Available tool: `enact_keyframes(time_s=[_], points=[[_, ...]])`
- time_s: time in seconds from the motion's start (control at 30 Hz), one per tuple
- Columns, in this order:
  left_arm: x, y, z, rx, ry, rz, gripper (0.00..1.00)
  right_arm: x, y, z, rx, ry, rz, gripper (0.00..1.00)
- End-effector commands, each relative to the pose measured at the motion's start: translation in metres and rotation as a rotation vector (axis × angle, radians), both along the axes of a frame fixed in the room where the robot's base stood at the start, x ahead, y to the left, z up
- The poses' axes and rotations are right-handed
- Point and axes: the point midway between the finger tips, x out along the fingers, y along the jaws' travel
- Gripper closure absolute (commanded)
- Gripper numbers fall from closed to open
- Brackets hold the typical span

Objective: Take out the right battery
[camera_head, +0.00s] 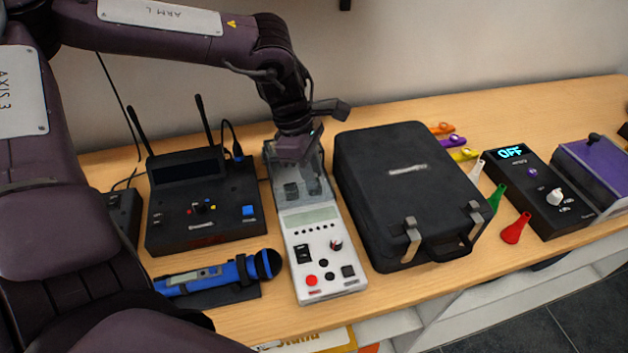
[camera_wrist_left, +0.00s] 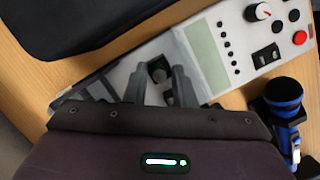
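The white and grey instrument (camera_head: 323,257) lies on the table with its battery end toward the wall. Two dark square shapes show in that end, a left one (camera_head: 291,191) and a right one (camera_head: 314,187); I cannot tell whether they are batteries or slots. My left gripper (camera_head: 298,160) is over the battery end, just beyond them. In the left wrist view the fingers of my left gripper (camera_wrist_left: 162,78) are apart, with a small dark part (camera_wrist_left: 158,71) between them. Contact with it cannot be told. My right gripper is not in view.
A black case (camera_head: 400,180) stands close on the right. A black box with antennas (camera_head: 205,210) and a blue microphone (camera_head: 215,277) are on the left. Coloured whistles (camera_head: 497,197) and a black "OFF" device (camera_head: 540,190) lie farther right. The table's front edge is near.

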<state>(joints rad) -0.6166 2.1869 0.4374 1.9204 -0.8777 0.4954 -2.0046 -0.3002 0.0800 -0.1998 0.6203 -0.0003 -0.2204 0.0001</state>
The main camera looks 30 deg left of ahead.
Motion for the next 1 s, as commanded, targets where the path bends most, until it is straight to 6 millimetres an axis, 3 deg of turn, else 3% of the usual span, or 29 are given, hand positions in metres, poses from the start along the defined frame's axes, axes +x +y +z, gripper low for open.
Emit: enact_keyframes(time_s=[0.07, 0.23, 0.67, 1.0], points=[[0.000, 0.000, 0.000, 0.000, 0.000, 0.000, 0.79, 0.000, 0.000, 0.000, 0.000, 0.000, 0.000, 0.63], [0.000, 0.000, 0.000, 0.000, 0.000, 0.000, 1.00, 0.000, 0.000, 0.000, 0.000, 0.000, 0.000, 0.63], [0.000, 0.000, 0.007, 0.001, 0.000, -0.001, 1.00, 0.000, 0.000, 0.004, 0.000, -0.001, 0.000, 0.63], [0.000, 0.000, 0.058, 0.000, -0.002, -0.003, 1.00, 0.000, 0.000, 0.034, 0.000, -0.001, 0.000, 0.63]])
